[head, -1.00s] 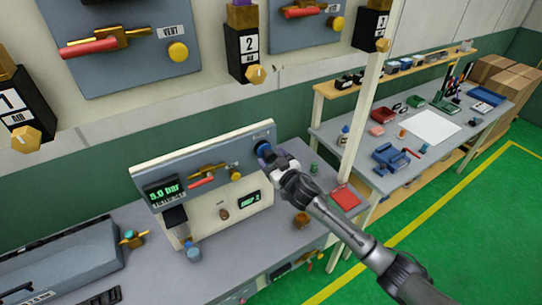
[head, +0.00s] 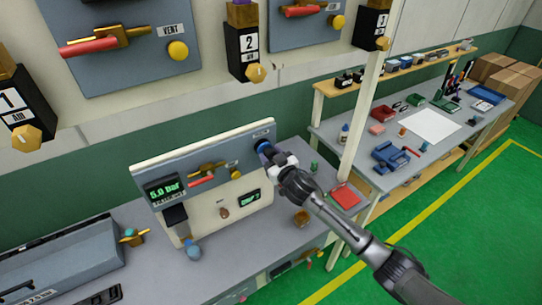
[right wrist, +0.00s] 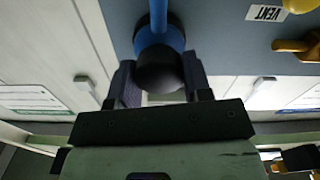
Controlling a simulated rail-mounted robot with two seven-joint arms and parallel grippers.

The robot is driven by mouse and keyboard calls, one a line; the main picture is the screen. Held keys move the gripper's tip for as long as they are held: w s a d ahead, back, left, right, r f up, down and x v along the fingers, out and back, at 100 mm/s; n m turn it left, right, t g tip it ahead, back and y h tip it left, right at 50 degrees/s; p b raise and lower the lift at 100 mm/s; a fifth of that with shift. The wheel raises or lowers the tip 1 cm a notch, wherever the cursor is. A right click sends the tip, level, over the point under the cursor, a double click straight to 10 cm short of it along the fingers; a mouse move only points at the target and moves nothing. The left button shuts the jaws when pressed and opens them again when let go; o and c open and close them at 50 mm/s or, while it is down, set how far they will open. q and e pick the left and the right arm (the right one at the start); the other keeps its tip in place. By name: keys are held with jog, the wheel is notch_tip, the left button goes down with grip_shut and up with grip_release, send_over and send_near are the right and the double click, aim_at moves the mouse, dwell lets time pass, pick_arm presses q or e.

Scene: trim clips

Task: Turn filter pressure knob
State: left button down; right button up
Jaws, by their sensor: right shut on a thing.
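The blue filter pressure knob (head: 262,146) is at the right end of the upright panel (head: 228,157) on the bench. My right gripper (head: 272,158) is at the knob, its arm coming from the lower right. In the right wrist view the blue knob with its dark end (right wrist: 160,62) sits between the two fingers of my right gripper (right wrist: 160,85), which are shut on it. The display (head: 165,189) at the panel's left end reads about 5.0 bar. My left gripper is not in view.
A red-handled valve (head: 203,180) and a yellow knob (head: 236,173) sit on the panel left of my gripper. A white post (head: 362,120) stands to the right. A second bench (head: 350,134) with tools is beyond it. Green floor is clear at lower right.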

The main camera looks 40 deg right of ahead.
jog(key=shift+c, duration=0.3)
jog(key=shift+n+p, duration=0.35)
jog(key=shift+n, duration=0.85)
jog(key=n+p, duration=0.1)
jog(key=n, duration=0.4)
jog(key=shift+a, duration=0.1)
jog(key=n, duration=0.3)
jog(key=shift+n+p, duration=0.3)
jog(key=shift+n, duration=0.1)
jog(key=shift+f+n, duration=0.15)
jog(key=shift+n, duration=1.75)
jog(key=o, duration=0.9)
